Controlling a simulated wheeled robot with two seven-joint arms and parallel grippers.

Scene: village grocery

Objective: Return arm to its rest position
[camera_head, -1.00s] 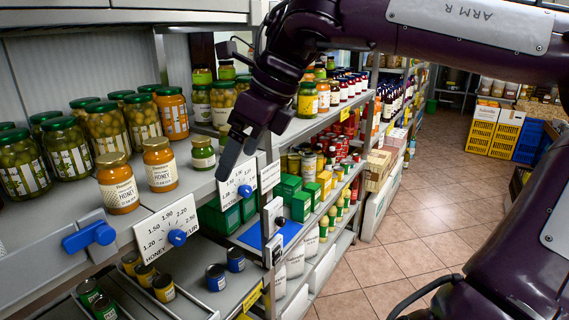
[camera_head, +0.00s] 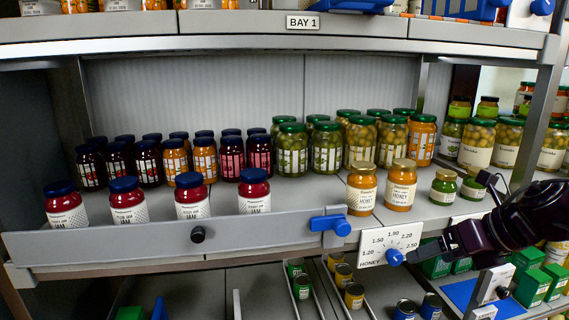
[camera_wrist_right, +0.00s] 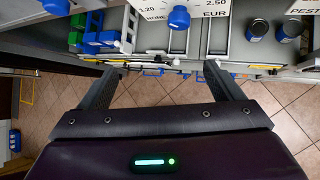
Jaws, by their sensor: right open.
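My right gripper (camera_head: 425,250) comes in from the right in the head view, its fingers beside the blue knob (camera_head: 395,257) of the honey price dial (camera_head: 375,244). In the right wrist view its fingers (camera_wrist_right: 165,66) are spread with nothing between them. The honey knob also shows in the wrist view (camera_wrist_right: 179,17), beyond the fingertips. I cannot tell from the head view whether the fingers touch the knob. The dark purple forearm runs off the right edge. My left gripper is not in view.
Honey jars (camera_head: 361,188) stand on the shelf just above the dial. Jam jars (camera_head: 128,200) stand behind a grey front rail (camera_head: 100,250) with a blue latch (camera_head: 331,224). The wrist view shows tiled floor (camera_wrist_right: 190,92) below.

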